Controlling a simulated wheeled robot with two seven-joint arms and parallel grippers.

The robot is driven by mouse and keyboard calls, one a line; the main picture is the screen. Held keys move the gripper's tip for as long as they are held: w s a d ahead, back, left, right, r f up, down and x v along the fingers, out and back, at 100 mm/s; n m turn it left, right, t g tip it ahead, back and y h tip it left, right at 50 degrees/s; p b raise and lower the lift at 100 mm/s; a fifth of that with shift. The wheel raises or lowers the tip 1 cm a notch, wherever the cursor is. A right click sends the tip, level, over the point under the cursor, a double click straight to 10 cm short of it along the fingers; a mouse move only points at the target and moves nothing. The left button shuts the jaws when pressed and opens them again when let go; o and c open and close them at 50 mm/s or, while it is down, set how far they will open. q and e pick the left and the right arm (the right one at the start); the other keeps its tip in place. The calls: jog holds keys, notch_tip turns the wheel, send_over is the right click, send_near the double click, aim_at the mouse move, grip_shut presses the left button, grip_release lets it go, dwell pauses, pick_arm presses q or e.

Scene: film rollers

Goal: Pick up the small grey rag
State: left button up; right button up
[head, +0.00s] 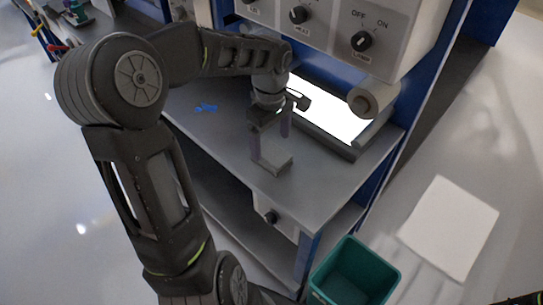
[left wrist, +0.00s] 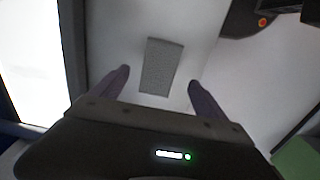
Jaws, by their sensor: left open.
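The small grey rag (left wrist: 161,66) is a flat textured rectangle on the bench top in the left wrist view. It lies between and just beyond the two fingertips of my left gripper (left wrist: 158,82). In the head view the rag (head: 276,163) shows near the bench's front edge, just below my left gripper (head: 270,143). The left gripper is open and empty, with its purple-grey fingers pointing down. I cannot tell whether the fingertips touch the bench. My right gripper is not in view.
A lit white panel (head: 332,112) and a roller (head: 374,98) stand right of the gripper. A control box with knobs (head: 361,41) overhangs behind. A small blue piece (head: 206,107) lies left on the bench. A teal bin (head: 390,281) and white sheet (head: 450,227) are on the floor.

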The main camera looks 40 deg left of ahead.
aim_at(272, 153)
pick_arm(q)
jog(key=shift+f+p, duration=0.45)
jog(key=shift+f, duration=2.15)
jog(key=shift+d, duration=0.1)
jog(key=c, duration=1.5)
jog(key=shift+o, duration=0.2)
jog(key=shift+r, duration=0.15)
notch_tip(272, 153, up, 10)
jog(key=shift+f+b, duration=0.1)
jog(key=shift+b, duration=0.25)
